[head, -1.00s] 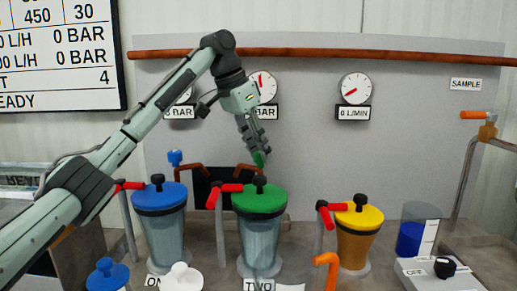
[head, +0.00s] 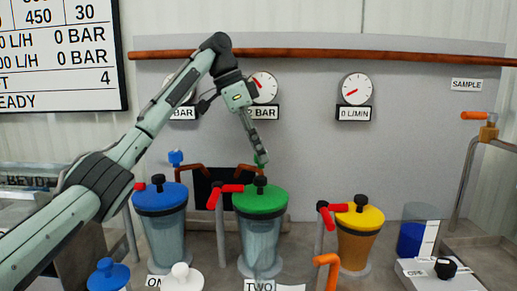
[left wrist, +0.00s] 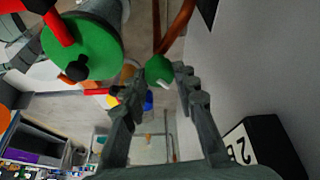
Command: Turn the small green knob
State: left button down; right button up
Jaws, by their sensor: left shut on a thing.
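The small green knob (head: 263,159) sits behind and above the large green-lidded vessel (head: 260,199) labelled TWO. In the left wrist view the knob (left wrist: 158,69) shows between my fingertips, with a small white mark on it. My left gripper (head: 260,154) reaches down from the upper left and is shut on the knob. Its two fingers (left wrist: 158,78) flank the knob in the wrist view. In the head view the fingers hide part of the knob. My right gripper is not in view.
A small blue knob (head: 175,157) stands left of it. Blue-lidded (head: 160,195) and yellow-lidded (head: 359,216) vessels with red levers flank the green one. Gauges (head: 356,89) line the grey panel. A copper pipe (head: 400,57) runs along the top. Free room lies right of the green knob.

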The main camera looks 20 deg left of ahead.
pick_arm(q)
jog(key=c, duration=1.2)
grip_release()
jog(key=v, duration=1.2)
